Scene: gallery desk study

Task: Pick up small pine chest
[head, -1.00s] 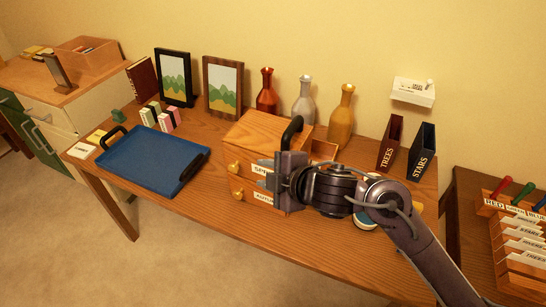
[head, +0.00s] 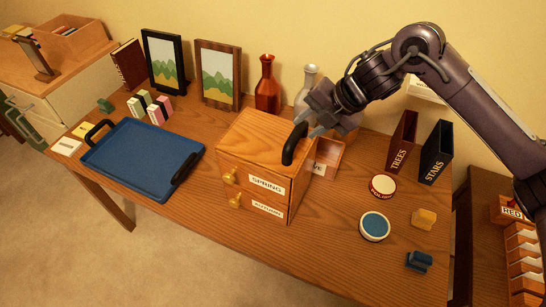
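The small pine chest (head: 262,141) stands on the wooden desk, just right of centre-left. Its front has two drawers labelled SPRING (head: 266,185) and AUTUMN (head: 267,209), each with a brass knob. A black handle (head: 292,146) arches up at the right side of its top. My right gripper (head: 314,122) is just above and to the right of this handle, its fingers close to the handle's upper end. Whether they touch it, and how wide they are apart, I cannot tell. My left gripper is not in view.
A blue tray (head: 142,157) lies left of the chest. A small open wooden box (head: 328,157) sits right behind it. Bottles, including a red one (head: 266,88), and picture frames stand at the back. Round tins (head: 374,227) and the TREES (head: 401,143) and STARS (head: 437,152) holders are to the right.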

